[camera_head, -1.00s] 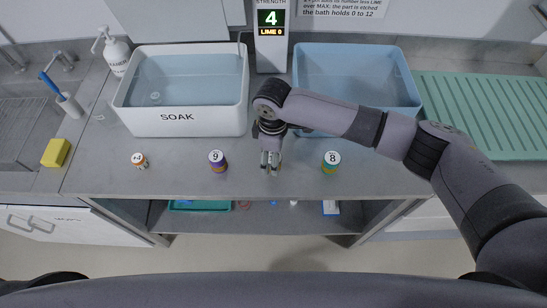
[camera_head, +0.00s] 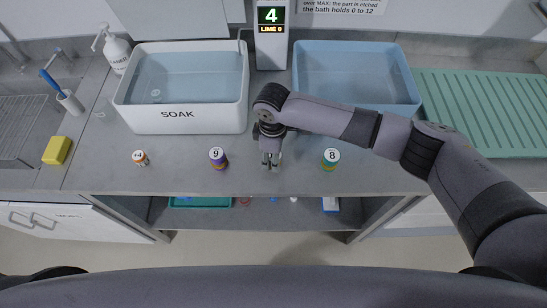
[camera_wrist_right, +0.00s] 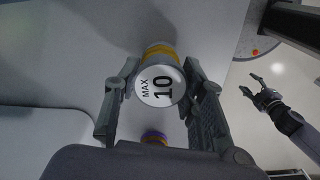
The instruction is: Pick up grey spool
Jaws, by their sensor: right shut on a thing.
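The grey spool (camera_wrist_right: 160,85), with a yellow band and a white top marked MAX 10, sits between the two fingers of my right gripper (camera_wrist_right: 160,88) in the right wrist view. The fingers touch it on both sides. In the head view my right gripper (camera_head: 270,163) points down at the counter, between the spools marked 9 and 8, and hides most of the grey spool. I cannot tell whether the spool still touches the counter. My left gripper (camera_wrist_right: 260,82) shows at the right of the wrist view, open and empty, away from the counter.
A purple spool marked 9 (camera_head: 218,159), a spool marked 8 (camera_head: 330,159) and a small orange-banded one (camera_head: 141,158) stand along the counter (camera_head: 185,180). Behind are the white SOAK bath (camera_head: 215,116), a blue bath (camera_head: 408,82) and a display (camera_head: 271,45) reading 4.

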